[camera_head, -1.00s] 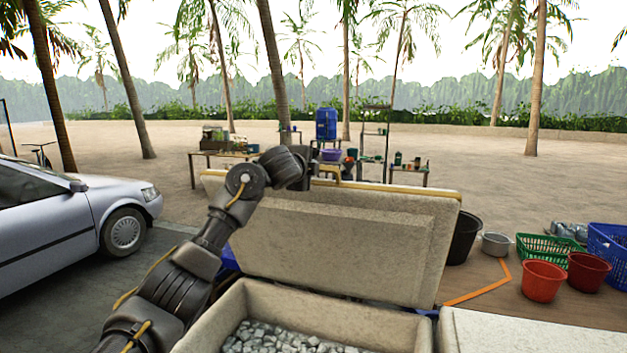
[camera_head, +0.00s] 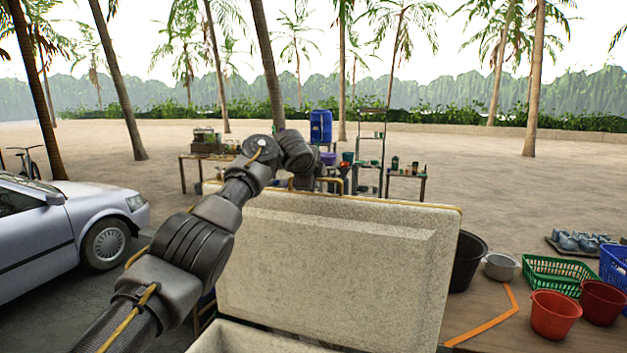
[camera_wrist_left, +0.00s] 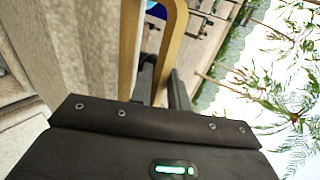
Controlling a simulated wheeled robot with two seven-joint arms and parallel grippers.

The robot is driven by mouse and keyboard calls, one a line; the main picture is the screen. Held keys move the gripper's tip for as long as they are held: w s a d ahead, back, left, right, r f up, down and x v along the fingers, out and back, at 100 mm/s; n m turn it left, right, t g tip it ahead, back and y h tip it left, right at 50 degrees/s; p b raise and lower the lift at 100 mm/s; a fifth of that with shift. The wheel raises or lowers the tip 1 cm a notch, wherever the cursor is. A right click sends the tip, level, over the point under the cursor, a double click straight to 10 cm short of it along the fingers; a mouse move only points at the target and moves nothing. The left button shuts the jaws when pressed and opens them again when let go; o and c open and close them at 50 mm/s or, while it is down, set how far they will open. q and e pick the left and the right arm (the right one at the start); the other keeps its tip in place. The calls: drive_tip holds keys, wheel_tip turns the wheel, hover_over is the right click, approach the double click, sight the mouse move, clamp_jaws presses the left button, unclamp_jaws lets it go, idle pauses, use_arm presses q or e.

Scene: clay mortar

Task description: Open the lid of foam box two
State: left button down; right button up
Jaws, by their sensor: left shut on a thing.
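The foam box lid (camera_head: 340,265) is a pale speckled slab with a yellow-edged rim. It stands raised and nearly upright at the back of the foam box (camera_head: 250,338), its inner face toward me. Only a strip of the box rim shows at the bottom of the head view. My left gripper (camera_wrist_left: 162,88) is at the lid's top edge, shut on the tan lid handle (camera_wrist_left: 172,45) in the left wrist view. The fingertips are partly hidden by the handle. My right gripper is not in view.
A silver car (camera_head: 70,230) stands at left. At right are a black tub (camera_head: 467,262), a metal pot (camera_head: 500,266), a green basket (camera_head: 555,275) and red buckets (camera_head: 553,315). Tables with goods (camera_head: 215,160) stand behind on open sand.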

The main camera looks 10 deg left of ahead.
use_arm(q)
drive_tip(key=shift+w+d+f, duration=0.1)
drive_tip(key=shift+w+f, duration=0.05)
drive_tip(key=c, duration=1.4)
unclamp_jaws()
drive_tip(key=b+v, duration=0.7)
drive_tip(key=v, duration=0.4)
drive_tip(key=shift+b, duration=0.4)
drive_tip(key=shift+w, duration=0.1)
